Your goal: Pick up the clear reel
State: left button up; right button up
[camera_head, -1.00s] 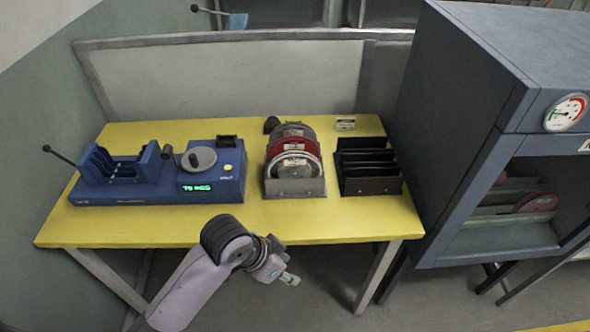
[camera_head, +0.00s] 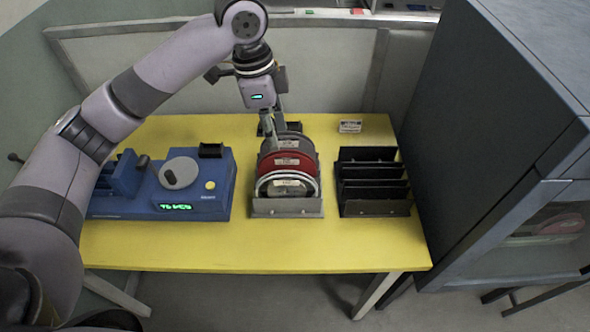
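My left gripper (camera_head: 274,138) reaches down from above over the back part of the rack. Its two fingers look apart, one nearer than the other, with nothing seen held. Whether the fingertips touch a reel cannot be told. My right gripper is not in view.
A blue machine (camera_head: 192,190) with a green display stands left of the rack, partly behind my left arm. A black slotted rack (camera_head: 372,184), seemingly empty, stands to the right. A large blue-grey cabinet (camera_head: 480,130) borders the table's right. The yellow table's front strip (camera_head: 260,248) is clear.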

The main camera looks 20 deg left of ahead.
pick_arm(q)
jog(key=p, duration=0.1)
send_over(287, 179)
jog(key=a, duration=0.2)
jog(key=f, duration=0.6)
jog(key=shift+s, duration=0.25)
jog(key=f, duration=0.2)
jog(key=w+f, duration=0.1)
jog(key=shift+d+f+p, duration=0.2)
jog(key=shift+d+p, duration=0.1)
jog(key=shift+p, duration=0.05)
jog(key=shift+s+d+f, duration=0.1)
jog(key=shift+d+f, duration=0.05)
jog(key=shift+f, duration=0.75)
jog(key=shift+d+f+p, duration=0.15)
jog(key=shift+f+p, duration=0.2)
jog(key=f, duration=0.2)
jog(key=d+f+p, duration=0.1)
jog(key=shift+w+f, duration=0.25)
jog(key=shift+f, duration=0.35)
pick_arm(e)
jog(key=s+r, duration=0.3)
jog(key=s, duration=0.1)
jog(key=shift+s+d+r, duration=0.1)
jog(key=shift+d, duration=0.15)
pick_arm(q)
jog(key=shift+c, duration=0.2)
